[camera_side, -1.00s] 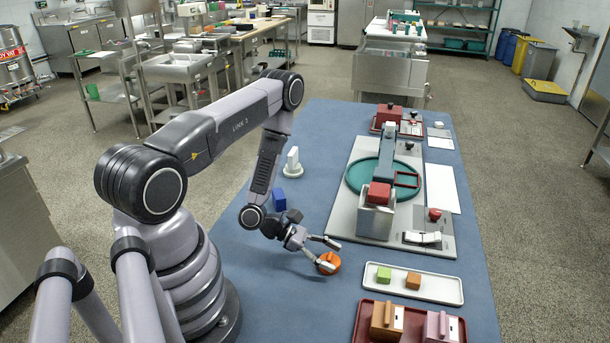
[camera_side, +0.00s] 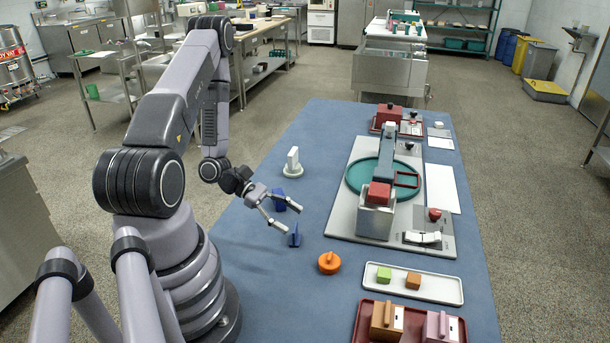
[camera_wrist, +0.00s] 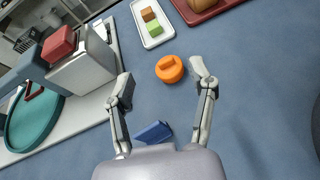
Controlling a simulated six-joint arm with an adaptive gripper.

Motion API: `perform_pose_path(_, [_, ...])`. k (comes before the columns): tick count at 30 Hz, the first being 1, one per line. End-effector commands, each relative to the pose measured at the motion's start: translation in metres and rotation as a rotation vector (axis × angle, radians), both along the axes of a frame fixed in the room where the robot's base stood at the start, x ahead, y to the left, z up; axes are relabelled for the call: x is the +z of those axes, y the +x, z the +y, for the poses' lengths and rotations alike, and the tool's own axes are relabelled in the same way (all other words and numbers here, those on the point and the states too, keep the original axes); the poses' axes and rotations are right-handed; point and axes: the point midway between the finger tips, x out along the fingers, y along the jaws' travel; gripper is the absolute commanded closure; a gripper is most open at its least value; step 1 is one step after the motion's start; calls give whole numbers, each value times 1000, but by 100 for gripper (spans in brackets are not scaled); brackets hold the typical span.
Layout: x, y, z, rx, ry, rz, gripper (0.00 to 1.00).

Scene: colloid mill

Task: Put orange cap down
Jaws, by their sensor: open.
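The orange cap (camera_side: 329,263) sits on the blue table top, its raised grip bar facing up. It also shows in the wrist view (camera_wrist: 169,69), beyond the fingertips and apart from them. My gripper (camera_side: 293,219) is open and empty, raised above the table to the upper left of the cap in the side view. In the wrist view my gripper's fingers (camera_wrist: 161,72) are spread wide.
A white knobbed part (camera_side: 292,163) is farther back. The mill (camera_side: 375,215) on its grey plate is to the right. A white tray (camera_side: 440,289) with green and orange blocks and a red tray (camera_side: 365,320) lie nearer.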

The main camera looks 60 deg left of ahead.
Motion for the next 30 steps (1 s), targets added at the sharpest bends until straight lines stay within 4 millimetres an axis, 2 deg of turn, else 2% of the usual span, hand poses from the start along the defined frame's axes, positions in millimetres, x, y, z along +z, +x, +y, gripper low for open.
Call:
perform_pose_path(1, [23, 6, -5, -105, 57, -52, 43])
perform_pose_path(3, [54, 9, -16, -264, 134, -115, 43])
perform_pose_path(7, [107, 4, -40, -563, 300, -222, 43])
perform_pose_path(12, [163, -17, -65, -928, 564, -351, 43])
perform_pose_path(18, [219, -50, -78, -1270, 952, -505, 43])
perform_pose_path(24, [268, -79, -75, -1455, 1385, -670, 43])
perform_pose_path(30, [299, -96, -68, -1478, 1668, -778, 43])
